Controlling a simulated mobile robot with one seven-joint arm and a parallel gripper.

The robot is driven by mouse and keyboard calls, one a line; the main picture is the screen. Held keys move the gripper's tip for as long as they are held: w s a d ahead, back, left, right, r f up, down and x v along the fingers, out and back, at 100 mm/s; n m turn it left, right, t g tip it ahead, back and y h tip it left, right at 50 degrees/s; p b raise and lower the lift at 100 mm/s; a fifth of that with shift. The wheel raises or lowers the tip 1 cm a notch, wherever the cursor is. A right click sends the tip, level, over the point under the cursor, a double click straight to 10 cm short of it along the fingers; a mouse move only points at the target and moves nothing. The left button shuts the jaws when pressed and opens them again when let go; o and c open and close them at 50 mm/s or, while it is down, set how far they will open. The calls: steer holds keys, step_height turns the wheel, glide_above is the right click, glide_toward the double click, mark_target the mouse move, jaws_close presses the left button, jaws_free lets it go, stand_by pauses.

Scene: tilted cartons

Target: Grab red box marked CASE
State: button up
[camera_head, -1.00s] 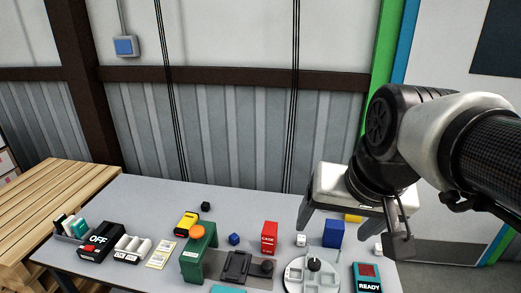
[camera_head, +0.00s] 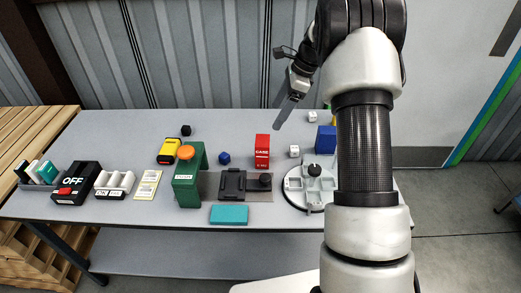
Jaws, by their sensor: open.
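The red box marked CASE (camera_head: 262,151) stands upright on the grey table, right of the middle. Its front bears white lettering. My gripper (camera_head: 281,117) is above and slightly right of the red box in the picture, pointing down and to the left. It is open, and nothing shows between its fingers. It looks apart from the box. My arm hides part of the table's right side.
A white dice-like cube (camera_head: 294,151) and a blue box (camera_head: 326,138) stand right of the red box. A small blue cube (camera_head: 224,158) and a green press-like stand (camera_head: 188,178) are to its left. A round grey fixture (camera_head: 297,196) and a black holder (camera_head: 233,184) lie in front.

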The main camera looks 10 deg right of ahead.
mark_target(258, 149)
steer(key=b+x, duration=0.2)
steer(key=x, duration=1.6)
steer(key=shift+f, duration=0.35)
steer(key=shift+w+r, duration=0.1)
steer(key=c, duration=1.2)
